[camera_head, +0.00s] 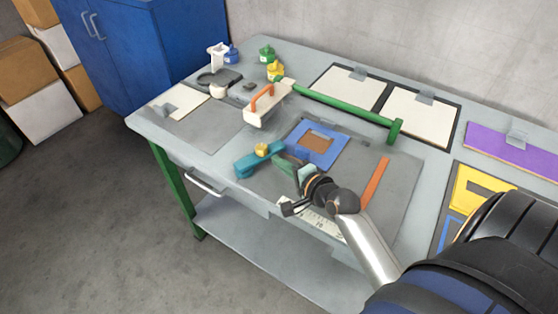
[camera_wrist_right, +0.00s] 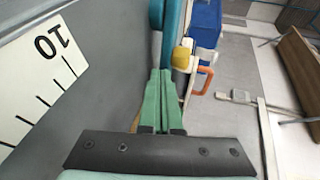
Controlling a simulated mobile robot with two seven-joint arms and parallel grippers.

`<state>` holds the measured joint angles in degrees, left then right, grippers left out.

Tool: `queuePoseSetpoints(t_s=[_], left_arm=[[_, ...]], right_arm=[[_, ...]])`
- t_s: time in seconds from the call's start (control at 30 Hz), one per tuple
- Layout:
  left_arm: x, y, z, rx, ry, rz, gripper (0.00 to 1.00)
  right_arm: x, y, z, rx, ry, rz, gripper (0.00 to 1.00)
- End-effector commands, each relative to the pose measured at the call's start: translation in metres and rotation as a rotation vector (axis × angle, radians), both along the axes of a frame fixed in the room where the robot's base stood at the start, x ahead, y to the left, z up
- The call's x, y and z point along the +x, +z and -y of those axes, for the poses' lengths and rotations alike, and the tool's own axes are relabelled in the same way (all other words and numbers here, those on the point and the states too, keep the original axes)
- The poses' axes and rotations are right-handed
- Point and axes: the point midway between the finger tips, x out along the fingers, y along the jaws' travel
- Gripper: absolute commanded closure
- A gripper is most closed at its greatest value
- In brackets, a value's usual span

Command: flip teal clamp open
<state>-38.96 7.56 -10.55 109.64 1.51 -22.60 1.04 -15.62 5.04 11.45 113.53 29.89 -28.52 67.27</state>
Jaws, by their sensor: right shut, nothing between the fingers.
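The teal clamp (camera_head: 245,168) with a yellow knob (camera_head: 262,150) lies near the front edge of the workbench, left of a blue frame (camera_head: 333,148) with a brown centre. My right gripper (camera_head: 284,162) has green fingers, shut and empty, just right of the clamp and low over the bench. In the right wrist view the closed fingers (camera_wrist_right: 158,92) point toward the teal clamp (camera_wrist_right: 172,35) and its yellow knob (camera_wrist_right: 182,56). Whether they touch it, I cannot tell. Whether the clamp is open is unclear. My left gripper is not in view.
A white ruler (camera_head: 318,222) lies under my right wrist; it also shows in the wrist view (camera_wrist_right: 35,75). An orange strip (camera_head: 375,182) lies to the right. An orange-handled brush (camera_head: 265,108) and green bar (camera_head: 340,106) are behind. Small bottles stand at the back.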

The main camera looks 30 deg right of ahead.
Motion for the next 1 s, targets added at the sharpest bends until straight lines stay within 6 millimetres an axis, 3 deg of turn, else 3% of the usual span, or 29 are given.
queuePoseSetpoints(t_s=[0.53, 0.8, 1.0], left_arm=[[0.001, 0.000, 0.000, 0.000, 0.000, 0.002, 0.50], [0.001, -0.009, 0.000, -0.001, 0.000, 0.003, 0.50], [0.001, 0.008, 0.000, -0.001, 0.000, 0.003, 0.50]], right_arm=[[0.007, 0.000, 0.001, -0.003, 0.008, 0.000, 1.00], [0.016, -0.001, 0.006, -0.008, 0.111, 0.000, 1.00], [0.033, 0.003, 0.011, 0.000, 0.131, -0.001, 1.00]])
